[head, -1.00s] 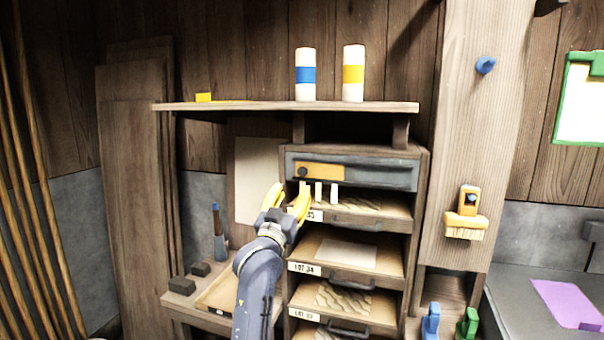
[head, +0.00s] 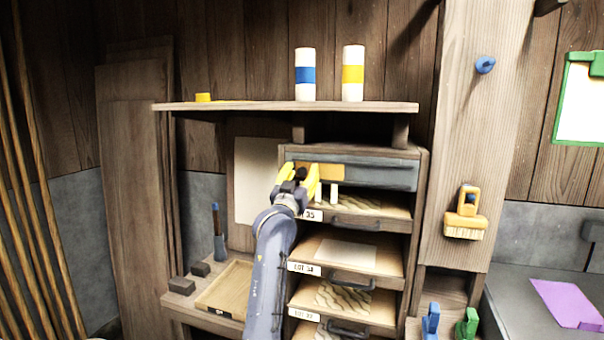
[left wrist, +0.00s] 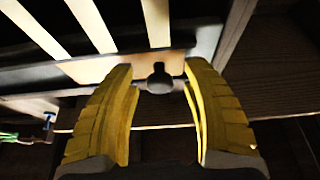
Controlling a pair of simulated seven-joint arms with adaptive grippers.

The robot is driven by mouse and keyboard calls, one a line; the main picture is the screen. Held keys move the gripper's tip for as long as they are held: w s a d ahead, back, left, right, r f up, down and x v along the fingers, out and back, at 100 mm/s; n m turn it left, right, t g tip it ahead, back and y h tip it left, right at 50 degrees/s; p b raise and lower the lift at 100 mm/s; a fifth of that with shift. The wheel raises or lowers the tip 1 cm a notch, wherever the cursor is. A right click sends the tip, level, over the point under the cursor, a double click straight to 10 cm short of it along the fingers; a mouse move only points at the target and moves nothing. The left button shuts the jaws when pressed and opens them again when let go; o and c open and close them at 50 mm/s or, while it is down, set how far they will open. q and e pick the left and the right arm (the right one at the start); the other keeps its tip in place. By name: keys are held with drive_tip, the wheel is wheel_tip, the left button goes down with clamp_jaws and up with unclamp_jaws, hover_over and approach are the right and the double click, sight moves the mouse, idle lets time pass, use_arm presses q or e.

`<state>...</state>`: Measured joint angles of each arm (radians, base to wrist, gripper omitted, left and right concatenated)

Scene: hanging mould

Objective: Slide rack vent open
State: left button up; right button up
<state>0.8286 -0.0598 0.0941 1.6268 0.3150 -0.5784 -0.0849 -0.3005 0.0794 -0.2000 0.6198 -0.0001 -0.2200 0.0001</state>
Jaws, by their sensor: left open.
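The rack vent is a grey panel (head: 375,174) across the top of the drawer rack, with an orange-tan slide plate (head: 330,171) at its left part. A dark round knob (head: 301,173) sits at the plate's left end. My left gripper (head: 303,178) has its yellow fingers at the knob. In the left wrist view the knob (left wrist: 160,80) stands between the open fingertips, with a gap on each side. The fingers hide part of the plate's left end in the head view. My right gripper is not in view.
Below the vent are white upright slats (head: 334,194) and several labelled drawers with handles (head: 352,283). A shelf (head: 290,106) overhangs the rack and bears two banded cylinders (head: 353,74). A brush (head: 464,225) hangs on the post at right.

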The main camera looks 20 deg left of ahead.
use_arm(q)
drive_tip(key=shift+o, duration=0.3)
clamp_jaws()
idle(0.3)
